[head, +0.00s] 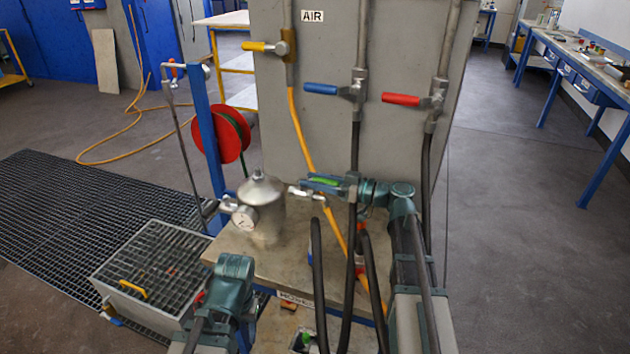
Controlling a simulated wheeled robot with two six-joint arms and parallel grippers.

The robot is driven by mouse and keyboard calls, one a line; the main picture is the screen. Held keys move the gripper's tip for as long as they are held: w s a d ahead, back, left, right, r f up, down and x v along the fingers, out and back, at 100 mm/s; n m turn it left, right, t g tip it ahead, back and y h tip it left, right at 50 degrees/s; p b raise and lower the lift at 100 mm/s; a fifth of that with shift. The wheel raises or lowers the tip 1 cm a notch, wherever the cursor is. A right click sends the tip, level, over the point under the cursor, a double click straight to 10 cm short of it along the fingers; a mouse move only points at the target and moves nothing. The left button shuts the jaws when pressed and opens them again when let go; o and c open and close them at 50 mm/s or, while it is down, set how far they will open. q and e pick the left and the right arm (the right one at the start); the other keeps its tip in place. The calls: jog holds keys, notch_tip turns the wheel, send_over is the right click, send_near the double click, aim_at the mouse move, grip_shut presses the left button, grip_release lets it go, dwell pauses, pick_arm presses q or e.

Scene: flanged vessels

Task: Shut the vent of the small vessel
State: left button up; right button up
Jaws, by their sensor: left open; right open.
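The small vessel (267,212) is a silver metal pot with a domed lid and a top knob. It stands upright on the grey bench top, with a round dial gauge (243,218) on its left side. My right gripper (300,191) reaches in from the right, just right of the vessel's upper part. Its jaws are open, with no held object visible; I cannot tell whether they touch anything. I cannot make out the vessel's vent or its position; the gripper and hoses cover part of that side.
A grey panel (300,110) rises behind the bench (225,247), carrying yellow (257,46), blue (320,89) and red (400,99) valve levers. Dark hoses (319,280) and a yellow hose (300,130) hang around my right arm. A grated box (150,265) stands left.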

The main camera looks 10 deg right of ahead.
grip_shut()
dwell(1.4)
